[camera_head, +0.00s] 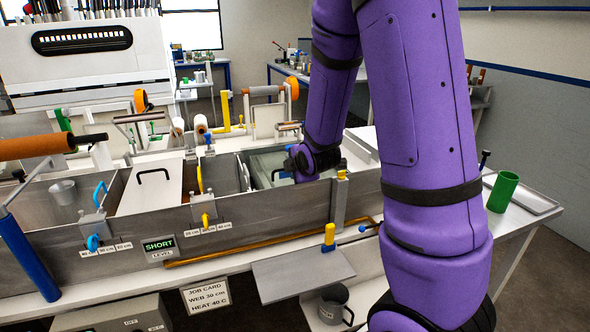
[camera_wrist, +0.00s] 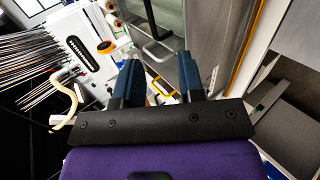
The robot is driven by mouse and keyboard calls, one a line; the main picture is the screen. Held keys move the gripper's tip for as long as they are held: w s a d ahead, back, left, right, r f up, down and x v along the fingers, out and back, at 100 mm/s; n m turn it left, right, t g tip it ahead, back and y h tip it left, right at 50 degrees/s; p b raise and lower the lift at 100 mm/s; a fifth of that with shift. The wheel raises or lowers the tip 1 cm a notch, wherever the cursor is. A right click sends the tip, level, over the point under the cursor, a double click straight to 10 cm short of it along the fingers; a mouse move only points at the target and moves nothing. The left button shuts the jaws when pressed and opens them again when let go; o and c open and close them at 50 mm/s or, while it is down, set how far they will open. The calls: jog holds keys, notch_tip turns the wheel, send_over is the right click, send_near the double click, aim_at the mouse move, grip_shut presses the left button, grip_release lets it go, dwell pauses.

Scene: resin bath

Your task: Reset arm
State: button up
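My purple arm (camera_head: 425,110) fills the right half of the head view. It reaches forward and bends down over the far right part of the metal bath. My gripper (camera_wrist: 159,66) shows in the wrist view with its two dark blue fingers spread apart and nothing held between them. In the head view only the dark wrist end shows near the bath's right compartment, and the fingertips cannot be made out there. I cannot tell whether the gripper touches anything.
The long metal bath (camera_head: 265,216) has several compartments, handles and a SHORT level sign (camera_head: 159,246). A green cup (camera_head: 503,191) stands by a tray at right. A grey mug (camera_head: 333,304) sits below the bench front. An orange roller (camera_head: 35,146) sticks in at left.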

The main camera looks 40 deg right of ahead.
dwell(0.5)
jog(key=s+a+r+m+g+y, duration=0.1)
jog(key=s+a+r+m, duration=0.3)
jog(key=s+r, duration=0.2)
jog(key=s+a+r+m+g+y, duration=0.1)
jog(key=s+a+r+m+g, duration=0.1)
jog(key=s+a+r+m, duration=0.4)
jog(key=s+a+r+m+g, duration=0.1)
jog(key=s+r+m, duration=0.1)
jog(key=s, duration=0.6)
jog(key=s+a+r+m+g+y, duration=0.1)
jog(key=s+a+r+m, duration=0.1)
jog(key=s+r, duration=0.3)
jog(key=s, duration=0.2)
jog(key=shift+s+a+m, duration=0.2)
jog(key=shift+s+m, duration=0.15)
jog(key=shift+m, duration=0.05)
jog(key=shift+w, duration=0.1)
dwell(0.5)
